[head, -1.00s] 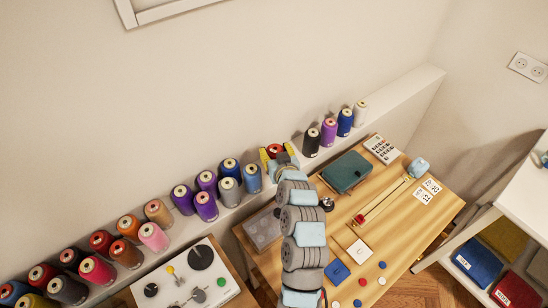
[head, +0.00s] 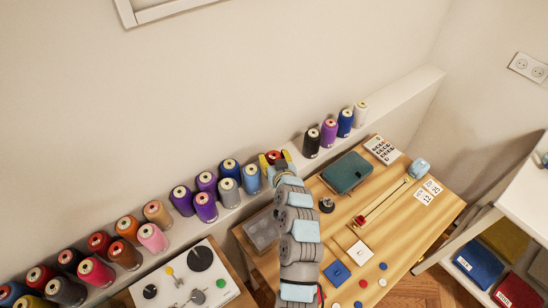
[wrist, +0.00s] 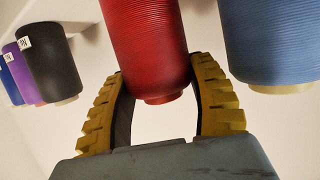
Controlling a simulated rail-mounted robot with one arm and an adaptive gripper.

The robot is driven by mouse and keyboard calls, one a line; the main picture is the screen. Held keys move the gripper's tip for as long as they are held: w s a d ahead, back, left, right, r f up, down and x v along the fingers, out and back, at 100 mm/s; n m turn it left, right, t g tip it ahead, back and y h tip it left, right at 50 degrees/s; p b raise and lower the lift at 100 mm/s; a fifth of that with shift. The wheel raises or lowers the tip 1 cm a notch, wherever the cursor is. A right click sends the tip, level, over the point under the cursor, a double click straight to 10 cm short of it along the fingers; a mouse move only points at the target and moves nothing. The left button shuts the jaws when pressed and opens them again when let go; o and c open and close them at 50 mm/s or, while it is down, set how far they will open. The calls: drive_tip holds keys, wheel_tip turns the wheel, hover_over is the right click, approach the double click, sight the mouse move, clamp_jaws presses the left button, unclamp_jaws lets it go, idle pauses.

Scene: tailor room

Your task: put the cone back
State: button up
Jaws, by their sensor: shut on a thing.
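The red cone (wrist: 148,45) is between the yellow fingers of my gripper (wrist: 165,100) in the wrist view, and the gripper is shut on it. In the head view the red cone (head: 273,156) shows only in part behind my gripper (head: 275,160), at the shelf, in the gap between the blue cone on the left and the black cone on the right. Whether its base touches the shelf is hidden.
The long wall shelf (head: 400,101) holds a row of cones. A blue cone (head: 251,179) stands close to the left and a black cone (head: 312,143) farther right. Below is a wooden table (head: 405,235) with a green case (head: 345,172) and small items.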

drive_tip(key=shift+f, duration=0.25)
drive_tip(key=o, duration=0.9)
drive_tip(key=shift+r, duration=0.1)
drive_tip(key=shift+o, duration=0.2)
drive_tip(key=shift+r, duration=0.25)
drive_tip(key=v, duration=1.2)
drive_tip(key=shift+d+f, duration=0.1)
drive_tip(key=shift+s, duration=0.1)
